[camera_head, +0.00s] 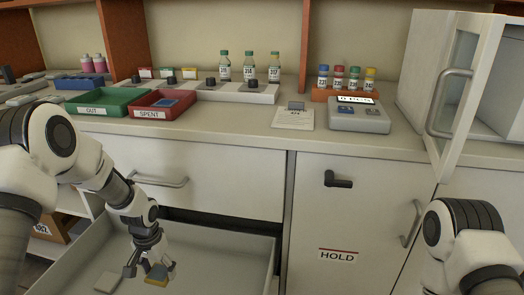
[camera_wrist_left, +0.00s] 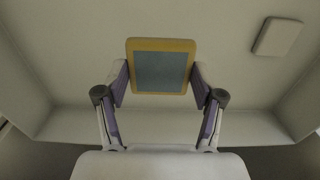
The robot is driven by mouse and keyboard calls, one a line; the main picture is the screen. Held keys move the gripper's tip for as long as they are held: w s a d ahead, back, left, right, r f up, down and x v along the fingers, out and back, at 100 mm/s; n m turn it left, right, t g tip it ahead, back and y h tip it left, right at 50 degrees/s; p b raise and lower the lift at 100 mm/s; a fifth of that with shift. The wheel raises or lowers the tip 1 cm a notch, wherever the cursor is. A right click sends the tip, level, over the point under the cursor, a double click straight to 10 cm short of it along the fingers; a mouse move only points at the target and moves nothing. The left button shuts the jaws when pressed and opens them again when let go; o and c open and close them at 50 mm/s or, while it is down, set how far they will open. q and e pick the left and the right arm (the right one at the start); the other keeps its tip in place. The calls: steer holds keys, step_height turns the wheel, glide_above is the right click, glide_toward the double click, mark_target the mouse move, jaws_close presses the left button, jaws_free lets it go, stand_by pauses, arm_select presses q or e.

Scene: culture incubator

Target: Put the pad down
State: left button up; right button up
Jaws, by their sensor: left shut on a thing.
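The pad (camera_wrist_left: 160,70) has a yellow rim and a grey-blue face. It sits between the two fingers of my left gripper (camera_wrist_left: 160,82) in the left wrist view. In the head view my left gripper (camera_head: 150,268) points down into an open drawer (camera_head: 215,255) and is shut on the pad (camera_head: 156,282). The drawer floor lies below the pad; I cannot tell whether the two touch. My right arm shows at the lower right, but its gripper is out of view.
A pale square piece (camera_head: 108,282) lies in the drawer, also seen in the left wrist view (camera_wrist_left: 278,37). The counter above holds a green OUT tray (camera_head: 110,112), a red SPENT tray (camera_head: 150,113) and several bottles. A glass-fronted door (camera_head: 462,90) stands open at right.

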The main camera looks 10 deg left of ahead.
arm_select(q)
steer(key=shift+m, duration=0.3)
steer(key=r, duration=0.1)
steer(key=w+d+r, duration=0.2)
steer(key=r, duration=0.1)
steer(key=shift+w+d+r, duration=0.1)
steer(key=shift+w+d, duration=0.05)
steer(key=shift+w, duration=0.05)
steer(key=s+d+r+n, duration=0.1)
steer(key=s+d+r, duration=0.2)
steer(key=d+r, duration=0.6)
step_height(320, 180, up, 17)
steer(key=s+d+p, duration=0.2)
steer(key=p, duration=2.7)
steer(key=shift+s+d+r+n, duration=0.2)
steer(key=shift+s+d+n, duration=0.1)
steer(key=shift+s, duration=0.1)
